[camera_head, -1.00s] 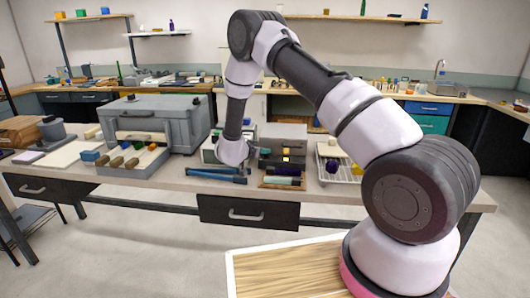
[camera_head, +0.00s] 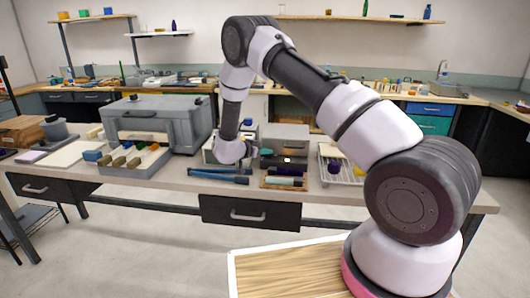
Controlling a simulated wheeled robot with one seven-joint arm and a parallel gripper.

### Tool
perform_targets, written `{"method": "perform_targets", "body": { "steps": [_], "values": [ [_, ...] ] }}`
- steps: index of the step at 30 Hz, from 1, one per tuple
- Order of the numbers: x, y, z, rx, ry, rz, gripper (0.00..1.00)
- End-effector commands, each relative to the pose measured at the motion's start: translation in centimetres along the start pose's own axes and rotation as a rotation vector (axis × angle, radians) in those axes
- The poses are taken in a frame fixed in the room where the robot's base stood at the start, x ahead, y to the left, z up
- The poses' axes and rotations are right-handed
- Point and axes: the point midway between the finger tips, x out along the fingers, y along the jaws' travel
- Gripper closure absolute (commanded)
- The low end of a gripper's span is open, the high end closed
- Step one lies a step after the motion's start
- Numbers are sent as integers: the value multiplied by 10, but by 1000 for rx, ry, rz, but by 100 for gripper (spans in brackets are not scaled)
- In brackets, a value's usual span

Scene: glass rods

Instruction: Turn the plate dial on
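A grey box-shaped device (camera_head: 286,132) stands on the workbench right of my wrist, with a dark front and a small bright spot. I cannot tell whether it is the plate, and no dial can be made out. My gripper (camera_head: 266,160) seems to be the dark shape right of the wrist, near the grey device's front. Its fingers are too small and dark to read, and contact cannot be judged.
Blue bars (camera_head: 219,175) lie at the bench front below my wrist. A wire rack (camera_head: 345,174) with a dark blue item stands right. A large grey case (camera_head: 160,122) and a tray of wooden-handled pieces (camera_head: 135,162) stand left. A drawer (camera_head: 249,213) is under the bench edge.

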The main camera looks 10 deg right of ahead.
Motion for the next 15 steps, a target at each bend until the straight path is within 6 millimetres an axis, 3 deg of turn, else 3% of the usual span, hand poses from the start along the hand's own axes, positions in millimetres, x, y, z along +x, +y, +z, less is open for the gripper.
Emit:
{"method": "perform_targets", "body": {
  "steps": [8,15],
  "values": [
    [-11,0,0,0,-1,-1,72],
    [-58,-1,0,-2,0,-4,72]
  ]
}}
